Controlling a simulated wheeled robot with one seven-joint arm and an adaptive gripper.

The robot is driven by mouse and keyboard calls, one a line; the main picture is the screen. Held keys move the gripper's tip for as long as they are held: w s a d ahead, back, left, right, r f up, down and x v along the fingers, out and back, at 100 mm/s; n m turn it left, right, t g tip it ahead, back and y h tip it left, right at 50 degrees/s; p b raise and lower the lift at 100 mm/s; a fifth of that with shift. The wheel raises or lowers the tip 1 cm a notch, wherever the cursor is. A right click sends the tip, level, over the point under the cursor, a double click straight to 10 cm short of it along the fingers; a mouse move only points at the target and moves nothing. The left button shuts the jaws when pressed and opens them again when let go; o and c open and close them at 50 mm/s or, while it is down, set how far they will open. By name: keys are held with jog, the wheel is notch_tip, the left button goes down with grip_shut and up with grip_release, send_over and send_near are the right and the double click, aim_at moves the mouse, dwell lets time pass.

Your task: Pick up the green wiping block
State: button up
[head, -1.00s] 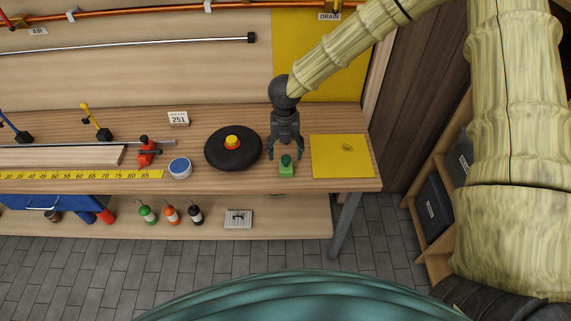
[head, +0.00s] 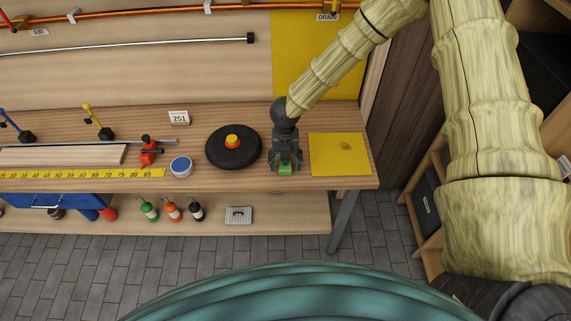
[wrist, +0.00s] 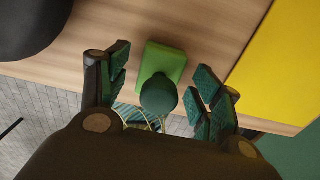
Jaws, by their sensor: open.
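The green wiping block (head: 285,169) sits on the wooden workbench near its front edge, between the black disc and the yellow sheet. In the wrist view it is a bright green block (wrist: 163,58) with a dark green rounded knob (wrist: 158,96) on top. My gripper (head: 285,165) is low over it, pointing down. In the wrist view its two green-padded fingers stand open on either side of the knob, with a gap visible on both sides. The gripper hides part of the block in the head view.
A yellow sheet (head: 339,155) lies to the right. The bench's front edge (head: 230,189) is close. A blue-lidded tin (head: 181,167) and a yellow ruler (head: 80,173) are further left.

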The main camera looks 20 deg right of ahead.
jog(key=c, duration=1.2)
jog(key=shift+r, duration=0.1)
jog(key=shift+r+b, duration=0.45)
jog(key=shift+r, duration=0.05)
jog(key=shift+r+b, duration=0.55)
jog(key=shift+r, duration=0.4)
jog(key=s+r+b, duration=0.2)
jog(key=s+b, duration=0.3)
jog(key=s, duration=1.1)
jog(key=shift+d+b, duration=0.3)
jog(key=shift+b, duration=0.1)
jog(key=o, duration=0.5)
jog(key=shift+c, duration=1.4)
